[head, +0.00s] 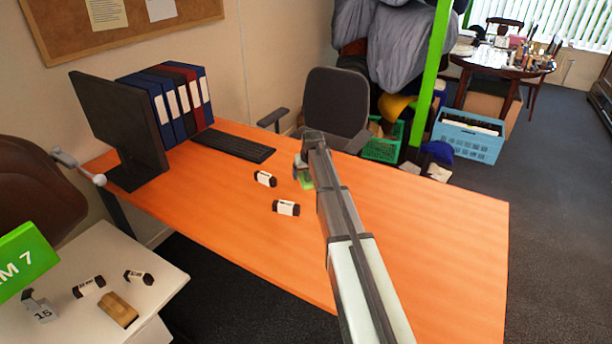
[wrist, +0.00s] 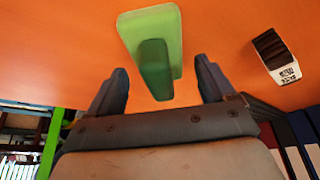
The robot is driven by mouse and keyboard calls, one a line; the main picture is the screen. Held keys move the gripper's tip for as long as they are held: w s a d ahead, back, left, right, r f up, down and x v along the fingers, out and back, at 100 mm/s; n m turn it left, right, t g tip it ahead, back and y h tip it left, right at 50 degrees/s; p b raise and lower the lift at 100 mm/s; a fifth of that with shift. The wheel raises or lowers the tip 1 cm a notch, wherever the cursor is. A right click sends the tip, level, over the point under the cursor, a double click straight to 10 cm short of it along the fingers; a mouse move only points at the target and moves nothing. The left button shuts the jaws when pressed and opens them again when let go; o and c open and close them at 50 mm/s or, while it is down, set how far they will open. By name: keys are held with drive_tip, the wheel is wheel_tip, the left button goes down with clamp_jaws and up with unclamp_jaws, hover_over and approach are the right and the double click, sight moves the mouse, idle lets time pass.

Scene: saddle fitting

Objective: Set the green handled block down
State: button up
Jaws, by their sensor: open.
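The green handled block (head: 307,182) is on the orange desk, partly hidden by my arm in the head view. In the wrist view the block (wrist: 168,25) has a light green base and a darker green handle (wrist: 155,70). My gripper (wrist: 160,88) is open, with one finger on each side of the handle's near end and visible gaps between. In the head view my gripper (head: 301,168) is small and close to the block. I cannot tell whether the block rests fully flat.
Two black cylinders with white labels (head: 265,179) (head: 286,208) lie left of the block. A keyboard (head: 232,146), monitor (head: 121,127) and binders (head: 172,102) stand farther left. The desk's right side (head: 440,230) is clear. A white side table (head: 150,305) holds several small items.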

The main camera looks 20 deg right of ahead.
sight(309, 184)
drive_tip(key=v, duration=1)
drive_tip(key=shift+r, duration=0.35)
drive_tip(key=shift+s, duration=0.15)
